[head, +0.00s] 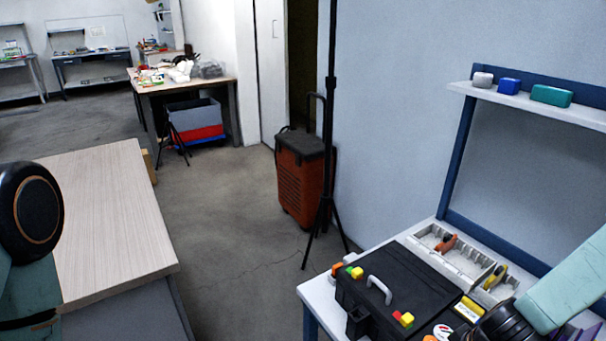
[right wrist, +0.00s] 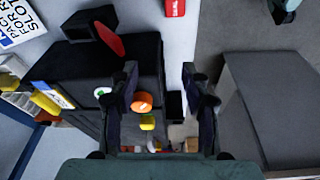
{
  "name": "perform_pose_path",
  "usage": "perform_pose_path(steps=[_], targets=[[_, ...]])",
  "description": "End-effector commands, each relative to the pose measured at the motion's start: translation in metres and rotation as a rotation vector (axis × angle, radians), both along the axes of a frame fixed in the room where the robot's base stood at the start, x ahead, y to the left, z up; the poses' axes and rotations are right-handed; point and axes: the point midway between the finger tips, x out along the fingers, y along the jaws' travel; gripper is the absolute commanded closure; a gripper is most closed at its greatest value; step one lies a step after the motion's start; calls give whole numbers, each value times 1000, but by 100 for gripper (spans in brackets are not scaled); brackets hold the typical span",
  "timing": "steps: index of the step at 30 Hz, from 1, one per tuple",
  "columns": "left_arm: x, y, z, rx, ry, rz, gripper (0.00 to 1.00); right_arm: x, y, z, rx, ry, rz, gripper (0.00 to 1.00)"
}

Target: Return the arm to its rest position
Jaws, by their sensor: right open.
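My right arm (head: 575,285) comes in at the lower right of the head view; its gripper is not clearly visible there. In the right wrist view, my right gripper (right wrist: 162,80) is open, its two dark fingers apart with nothing held between them. An orange piece (right wrist: 142,102) and a yellow piece (right wrist: 147,122) appear beyond, close to the left finger's outline. My left arm (head: 30,215) shows only as a dark round joint and teal link at the left edge; its gripper is out of view.
A black case (head: 395,285) with a grey handle and coloured blocks lies on the workbench (head: 318,290). A divided tray (head: 465,262) holds tools behind it. A shelf (head: 590,113) rises at right. A wooden-topped table (head: 110,215) stands left; open floor (head: 235,245) lies between.

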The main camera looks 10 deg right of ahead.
Motion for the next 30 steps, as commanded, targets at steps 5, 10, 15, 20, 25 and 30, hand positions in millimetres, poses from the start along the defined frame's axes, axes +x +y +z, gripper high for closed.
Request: perform_pose_path(steps=[5, 10, 15, 20, 25, 30], targets=[[0, 0, -1, 0, 0, 0, 48, -28, 20, -13, -41, 64, -52, 53], [0, 0, -2, 0, 0, 0, 48, -60, 43, -24, -61, 109, -122, 53], [0, 0, -3, 0, 0, 0, 48, -97, 70, -34, -55, 154, -189, 53], [0, 0, -4, 0, 0, 0, 48, -132, 94, -40, -32, 203, -254, 53], [0, 0, -5, 0, 0, 0, 48, -156, 108, -43, -9, 237, -305, 53], [0, 0, -5, 0, 0, 0, 48, -162, 112, -43, -2, 246, -324, 53]])
